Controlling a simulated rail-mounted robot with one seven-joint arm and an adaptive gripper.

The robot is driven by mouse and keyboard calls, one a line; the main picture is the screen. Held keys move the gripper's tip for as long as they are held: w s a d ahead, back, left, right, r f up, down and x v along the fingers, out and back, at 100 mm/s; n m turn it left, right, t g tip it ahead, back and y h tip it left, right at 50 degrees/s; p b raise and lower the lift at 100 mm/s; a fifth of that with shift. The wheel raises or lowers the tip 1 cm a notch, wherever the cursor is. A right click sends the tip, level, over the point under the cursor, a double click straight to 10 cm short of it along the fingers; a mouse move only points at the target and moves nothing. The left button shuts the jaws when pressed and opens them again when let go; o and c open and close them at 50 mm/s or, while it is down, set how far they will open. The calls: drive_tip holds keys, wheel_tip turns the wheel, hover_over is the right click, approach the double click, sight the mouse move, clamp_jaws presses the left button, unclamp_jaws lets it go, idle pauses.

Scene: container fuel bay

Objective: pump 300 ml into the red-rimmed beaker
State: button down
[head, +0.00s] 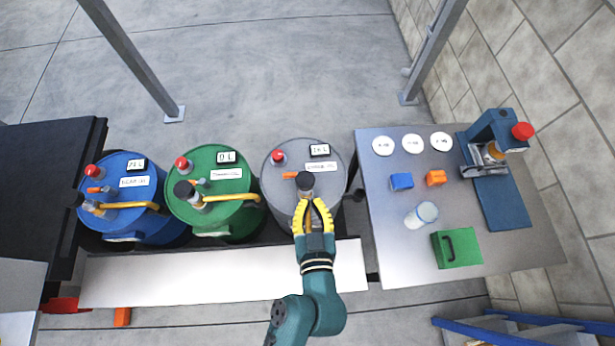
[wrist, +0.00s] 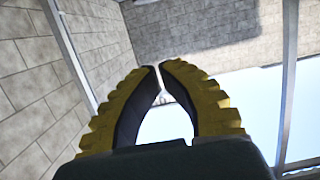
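My gripper (head: 310,202) is over the front of the grey drum (head: 277,181), with its yellow fingers pointing away from my body. The dark pump knob (head: 305,181) of that drum stands just beyond the fingertips; I cannot tell if they touch it. The grey drum has a red cap (head: 278,157), a short orange spout (head: 290,175) and labels too small to read. A clear beaker (head: 421,214) is on the metal table; I see no red rim on it.
A green drum (head: 207,157) and a blue drum (head: 121,166) stand to the left, with yellow spouts. The metal table (head: 400,265) holds white discs (head: 413,143), a blue block (head: 401,181), an orange block (head: 436,178), a green box (head: 457,248) and a blue stand (head: 503,204).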

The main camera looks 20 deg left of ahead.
hover_over(307, 182)
drive_tip(key=shift+s+d+f, duration=0.1)
drive_tip(key=shift+s+f, duration=0.05)
drive_tip(key=shift+f, duration=0.35)
drive_tip(key=shift+s+d+f, duration=0.1)
drive_tip(key=shift+f, duration=0.4)
drive_tip(key=f, duration=0.2)
drive_tip(key=f+b, duration=0.1)
drive_tip(key=shift+w+a+f+b, duration=0.15)
drive_tip(key=shift+w+f+b, duration=0.05)
drive_tip(key=shift+f+b, duration=0.15)
drive_tip(key=shift+w+f, duration=0.1)
drive_tip(key=shift+f, duration=0.15)
